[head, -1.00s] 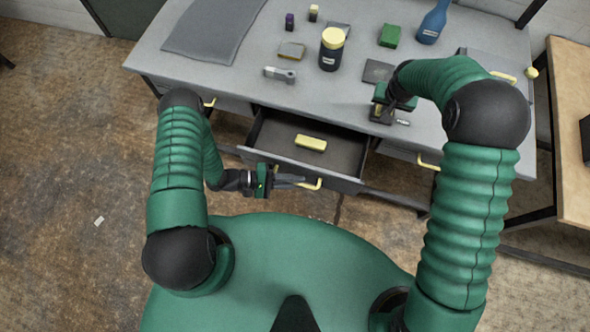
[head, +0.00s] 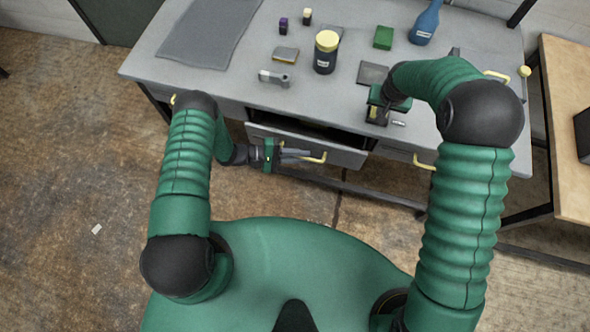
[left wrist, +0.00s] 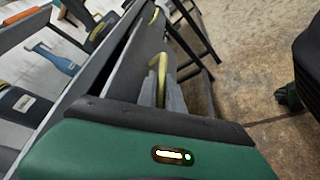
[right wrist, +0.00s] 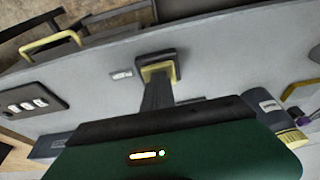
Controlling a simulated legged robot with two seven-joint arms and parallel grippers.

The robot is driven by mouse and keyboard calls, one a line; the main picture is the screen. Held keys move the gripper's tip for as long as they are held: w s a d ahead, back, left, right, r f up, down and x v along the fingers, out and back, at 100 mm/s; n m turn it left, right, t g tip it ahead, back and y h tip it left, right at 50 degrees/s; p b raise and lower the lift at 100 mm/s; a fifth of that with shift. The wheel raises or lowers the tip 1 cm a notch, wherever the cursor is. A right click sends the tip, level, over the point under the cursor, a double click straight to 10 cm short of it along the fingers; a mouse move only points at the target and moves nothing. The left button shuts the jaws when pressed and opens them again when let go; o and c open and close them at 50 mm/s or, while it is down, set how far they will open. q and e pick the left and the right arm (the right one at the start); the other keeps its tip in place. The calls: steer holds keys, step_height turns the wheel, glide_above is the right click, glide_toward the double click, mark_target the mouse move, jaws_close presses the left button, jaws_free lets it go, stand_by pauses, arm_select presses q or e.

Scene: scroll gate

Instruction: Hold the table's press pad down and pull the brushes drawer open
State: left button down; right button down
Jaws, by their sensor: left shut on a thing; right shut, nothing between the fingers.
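The middle drawer (head: 300,144) under the grey table stands out a little, with a narrow dark gap behind its front. Its contents barely show. My left gripper (head: 300,157) is shut on its yellow handle (head: 320,158); the handle also shows between the fingers in the left wrist view (left wrist: 157,70). My right gripper (head: 377,117) is shut and empty, pointing down at the tabletop's front edge. In the right wrist view its fingers (right wrist: 158,90) reach a black and yellow block (right wrist: 157,64), seemingly the press pad. I cannot tell how far it is pressed.
A wooden table (head: 568,130) stands right.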

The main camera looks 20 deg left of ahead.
arm_select(q)
steer(key=shift+w+f, duration=0.1)
steer(key=shift+w, duration=0.95)
arm_select(e)
steer(key=shift+f, duration=0.1)
